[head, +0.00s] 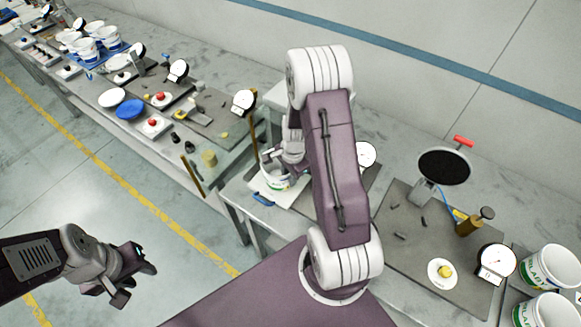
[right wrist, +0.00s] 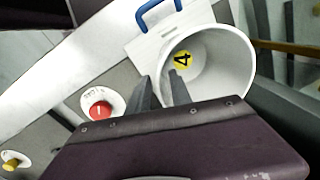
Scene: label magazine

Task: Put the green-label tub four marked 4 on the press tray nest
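A white tub with a green label (head: 277,183) stands upright over a white tray board with a blue handle (head: 262,200). In the right wrist view the tub (right wrist: 232,72) shows a yellow disc marked 4 on its inside floor. The board (right wrist: 147,48) with its blue handle shows beside and under it. My right gripper (right wrist: 162,88) is at the tub's rim, one finger inside the wall and one outside. The frames do not show whether the fingers press on the wall. My left gripper (head: 138,284) is empty, fingers apart, over the floor away from the tables.
Two more green-label tubs (head: 548,268) stand at the right edge. A grey plate with a round black-topped stand (head: 443,168) and a dial gauge (head: 496,260) is on the right. A red button (right wrist: 100,109) is near the board. Another bench (head: 190,100) holds several dials, lids and tubs.

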